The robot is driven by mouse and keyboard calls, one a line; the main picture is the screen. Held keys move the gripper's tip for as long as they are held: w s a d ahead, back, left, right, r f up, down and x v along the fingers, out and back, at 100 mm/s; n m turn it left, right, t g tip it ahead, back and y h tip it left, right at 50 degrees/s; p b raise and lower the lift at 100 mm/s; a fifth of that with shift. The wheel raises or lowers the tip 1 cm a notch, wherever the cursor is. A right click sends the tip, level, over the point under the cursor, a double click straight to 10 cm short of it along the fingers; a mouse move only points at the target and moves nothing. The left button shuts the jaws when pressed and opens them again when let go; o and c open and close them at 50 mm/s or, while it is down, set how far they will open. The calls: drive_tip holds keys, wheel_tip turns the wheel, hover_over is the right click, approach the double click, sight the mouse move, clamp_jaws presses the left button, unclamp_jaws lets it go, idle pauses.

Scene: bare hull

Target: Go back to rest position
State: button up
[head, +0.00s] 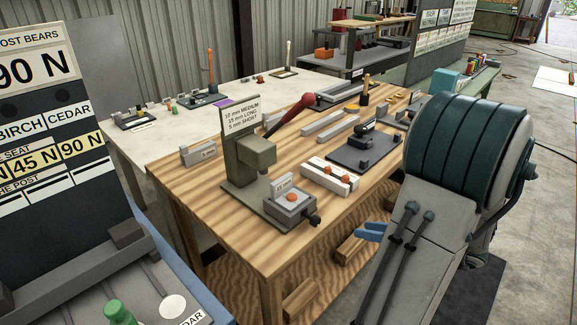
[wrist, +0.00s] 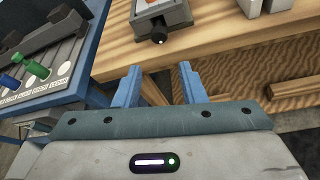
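My gripper (wrist: 160,78) shows in the wrist view with two blue fingers spread apart and nothing between them. In the head view its blue fingertips (head: 371,231) show beside the front right side of the wooden workbench (head: 225,225), apart from anything. Most of the gripper is hidden there behind my arm. In the wrist view the bench edge and a grey fixture with a dark knob (wrist: 160,30) lie beyond the fingers.
On the bench stand a grey-green press (head: 243,170) with a red-handled lever, a grey fixture (head: 291,203) holding an orange piece, and a white block (head: 330,175). A board and blue-edged stand (head: 150,285) are at left. Concrete floor (head: 545,150) is open at right.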

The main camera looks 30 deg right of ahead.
drive_tip(key=s+a+r+n+g+h+p, duration=0.1)
drive_tip(key=a+r+n+g+h, duration=0.2)
drive_tip(key=a+n, duration=1)
drive_tip(key=s+a+r+n+g+h+p, duration=0.1)
drive_tip(key=a+n+g, duration=0.5)
drive_tip(key=a+n, duration=0.7)
wheel_tip(320, 180, up, 4)
drive_tip(key=s+n+h, duration=0.1)
drive_tip(key=n+h, duration=0.1)
drive_tip(key=n, duration=0.5)
drive_tip(key=shift+a+f+n+p, duration=0.25)
drive_tip(key=shift+a+n+p, duration=0.1)
drive_tip(key=shift+n+p, duration=0.05)
